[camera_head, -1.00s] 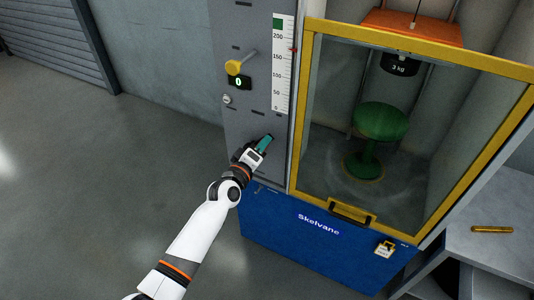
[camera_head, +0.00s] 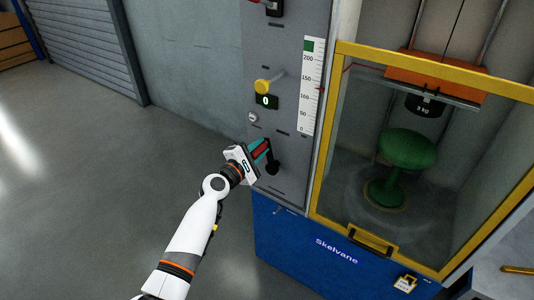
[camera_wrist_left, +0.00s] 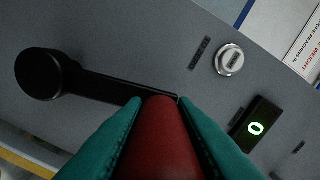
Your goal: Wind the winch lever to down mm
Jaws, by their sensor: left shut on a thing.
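The winch lever (camera_head: 272,165) is a black crank low on the grey panel (camera_head: 292,116). In the left wrist view its black arm (camera_wrist_left: 110,90) runs from a round hub (camera_wrist_left: 42,75) to a red grip (camera_wrist_left: 165,135). My left gripper (camera_head: 262,151) has its teal fingers shut around that grip, up and left of the hub in the head view. A white scale (camera_head: 311,84) has a small red marker (camera_head: 321,88) on its right edge, roughly between 100 and 150. The orange carriage (camera_head: 438,76) and 3 kg weight (camera_head: 426,104) hang above the green stool (camera_head: 407,149). My right gripper is not in view.
A yellow knob (camera_head: 263,87) sticks out above a display (camera_head: 266,101) reading 0. A round keyed button (camera_head: 253,117) sits below. A yellow-framed guard (camera_head: 325,150) covers the test bay, above a blue base (camera_head: 305,245). The floor (camera_head: 110,190) on the left is clear.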

